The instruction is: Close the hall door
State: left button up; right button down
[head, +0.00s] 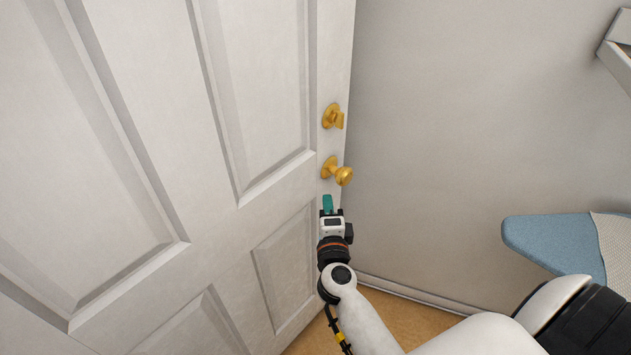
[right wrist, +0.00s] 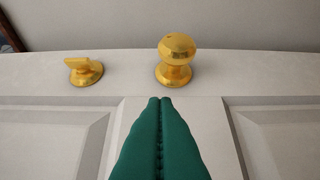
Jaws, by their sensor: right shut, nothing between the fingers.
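The white panelled hall door (head: 225,190) fills the left of the head view, its free edge running down beside a grey wall. It stands at an angle to that wall. A brass knob (head: 338,171) and a brass thumb-turn (head: 333,116) sit near that edge. My right gripper (head: 328,203) is shut and empty, just below the knob and close to the door face; whether it touches cannot be told. In the right wrist view the shut green fingers (right wrist: 160,140) point toward the door edge, with the knob (right wrist: 175,60) ahead and the thumb-turn (right wrist: 85,71) to its left. My left gripper is out of view.
A blue ironing board (head: 550,240) with a pale cloth stands at the right, near my right arm. A grey wall (head: 450,130) lies behind the door edge. A white shelf or frame (head: 615,50) shows at the upper right. Tan floor (head: 400,315) shows below.

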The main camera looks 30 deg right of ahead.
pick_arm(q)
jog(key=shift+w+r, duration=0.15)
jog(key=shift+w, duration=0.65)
pick_arm(e)
jog(key=shift+w+d, duration=0.1)
jog(key=shift+w, duration=3.6)
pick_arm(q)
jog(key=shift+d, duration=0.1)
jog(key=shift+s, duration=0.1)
